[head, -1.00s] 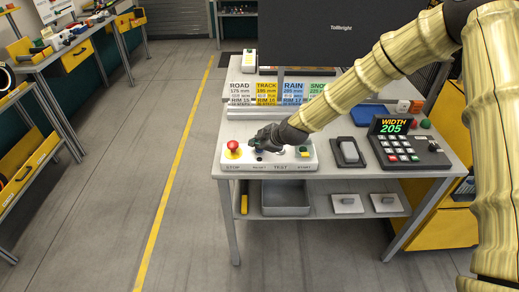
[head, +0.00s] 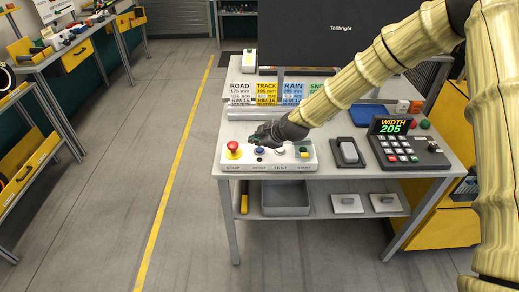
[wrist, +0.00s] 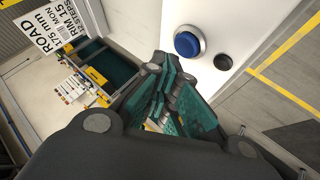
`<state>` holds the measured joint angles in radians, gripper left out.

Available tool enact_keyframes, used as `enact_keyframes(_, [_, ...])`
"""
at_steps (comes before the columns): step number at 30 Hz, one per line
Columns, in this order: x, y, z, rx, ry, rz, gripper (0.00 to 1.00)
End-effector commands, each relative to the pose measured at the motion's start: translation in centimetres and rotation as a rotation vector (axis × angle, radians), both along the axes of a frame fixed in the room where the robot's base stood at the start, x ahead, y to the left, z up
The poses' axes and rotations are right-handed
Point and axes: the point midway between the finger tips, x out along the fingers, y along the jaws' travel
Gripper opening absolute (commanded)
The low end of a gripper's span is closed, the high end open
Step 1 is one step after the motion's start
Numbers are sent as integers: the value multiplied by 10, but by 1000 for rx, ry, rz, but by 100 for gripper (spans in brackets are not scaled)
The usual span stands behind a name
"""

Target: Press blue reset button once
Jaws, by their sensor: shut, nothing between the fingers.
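The blue reset button (head: 260,150) stands on the white control box (head: 240,165), right of the red stop button (head: 233,147). In the wrist view the blue button (wrist: 187,43) has a grey ring and is fully uncovered. My gripper (head: 256,136) is just above and behind the button in the head view, apart from it as far as I can see. In the wrist view its teal fingers (wrist: 168,80) are closed together with nothing held, and the button lies beyond their tips.
The box also carries a test button (head: 280,151) and a start button (head: 303,152). Rim cards (head: 267,94) stand behind it.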

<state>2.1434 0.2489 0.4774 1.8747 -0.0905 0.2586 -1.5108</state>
Motion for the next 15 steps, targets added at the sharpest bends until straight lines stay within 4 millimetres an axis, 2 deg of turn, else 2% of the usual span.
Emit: enact_keyframes(15, [0, 0, 39, -1, -2, 1, 0])
